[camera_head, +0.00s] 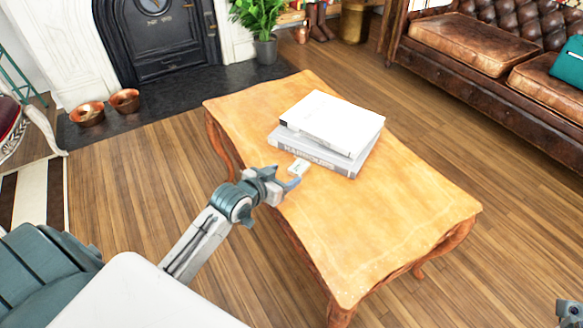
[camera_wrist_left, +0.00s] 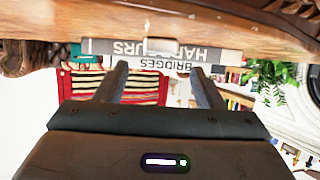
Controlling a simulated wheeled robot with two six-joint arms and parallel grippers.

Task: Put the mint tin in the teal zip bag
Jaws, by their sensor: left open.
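The mint tin is probably the small white block (camera_head: 299,167) on the wooden table, close in front of the book stack. It also shows in the upside-down left wrist view (camera_wrist_left: 160,46), in front of the book spines. My left gripper (camera_head: 284,178) is open and empty, just short of the tin, with its fingers pointing at it. A teal item (camera_head: 568,66) with a pale strip lies on the leather sofa at the right edge, partly cut off; it may be the zip bag. Part of my right gripper (camera_head: 569,312) shows in the bottom right corner, too cropped to read.
Two books (camera_head: 330,122) lie stacked behind the tin. The near right part of the wooden table (camera_head: 390,220) is clear. Open floor lies between the table and the leather sofa (camera_head: 470,45). Copper bowls (camera_head: 124,100) stand by the fireplace at the left.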

